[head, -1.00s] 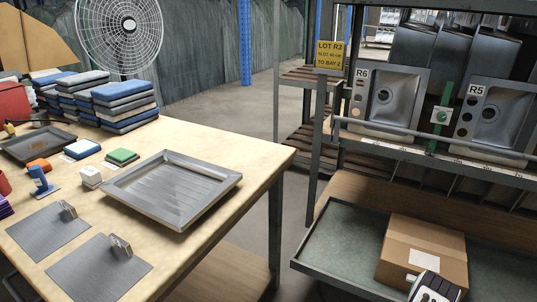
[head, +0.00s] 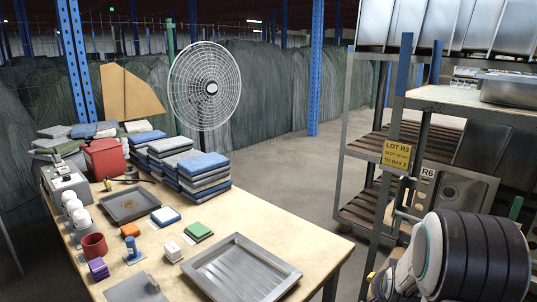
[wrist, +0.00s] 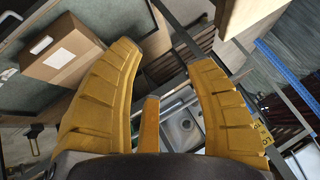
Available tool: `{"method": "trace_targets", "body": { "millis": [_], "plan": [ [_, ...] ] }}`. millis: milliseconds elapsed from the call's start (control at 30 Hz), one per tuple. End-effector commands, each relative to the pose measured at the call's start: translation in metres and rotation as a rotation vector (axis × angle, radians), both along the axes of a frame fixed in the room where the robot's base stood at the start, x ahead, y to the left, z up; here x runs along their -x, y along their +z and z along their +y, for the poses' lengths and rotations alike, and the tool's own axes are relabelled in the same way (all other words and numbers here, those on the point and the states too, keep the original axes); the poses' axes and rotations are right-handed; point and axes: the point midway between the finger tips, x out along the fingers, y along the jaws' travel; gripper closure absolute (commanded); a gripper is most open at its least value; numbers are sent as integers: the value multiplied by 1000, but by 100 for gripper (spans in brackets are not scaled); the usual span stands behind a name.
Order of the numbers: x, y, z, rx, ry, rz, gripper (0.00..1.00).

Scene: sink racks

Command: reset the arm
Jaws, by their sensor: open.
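Beyond the fingers are rack bars and a steel sink (wrist: 182,128), seen at a tilt.
A worktable (head: 315,243) holds a metal tray (head: 240,270), folded cloth stacks, a red mug (head: 94,246) and small blocks. A fan (head: 205,86) stands behind it. The rack has a yellow sign (head: 396,154). A cardboard box (wrist: 62,50) shows in the wrist view.

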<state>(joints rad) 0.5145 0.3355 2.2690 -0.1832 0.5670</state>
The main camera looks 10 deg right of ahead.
Motion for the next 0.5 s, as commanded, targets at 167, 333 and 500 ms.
{"method": "trace_targets", "body": {
  "millis": [167, 333, 500],
  "plan": [
    [28, 93, 79, 40, 248, 122, 50],
    [77, 155, 143, 80, 483, 240, 50],
    [134, 200, 188, 120, 700, 340, 50]
  ]
}}
